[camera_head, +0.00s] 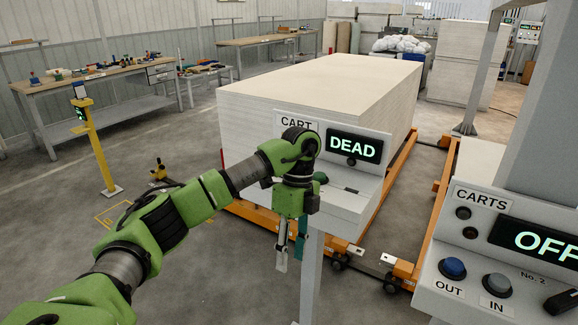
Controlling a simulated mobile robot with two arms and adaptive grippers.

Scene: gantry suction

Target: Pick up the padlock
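I cannot make out a padlock for certain in the head view. A small dark green rounded thing (320,178) shows on the cart's control panel (345,185), just right of my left wrist; I cannot tell what it is. My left gripper (290,258) points down in front of the panel's left edge. Its fingers look apart, with floor showing between them, and nothing is visibly held. A teal strip (303,226) shows beside the right finger; what it belongs to is unclear. My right gripper is out of view.
The panel's display (354,146) reads "DEAD". A large stack of pale boards (310,90) stands behind it. A second console (500,262) with OUT and IN buttons is at right. A yellow post (97,150) and workbench (95,82) are at left. Floor at lower left is mostly clear.

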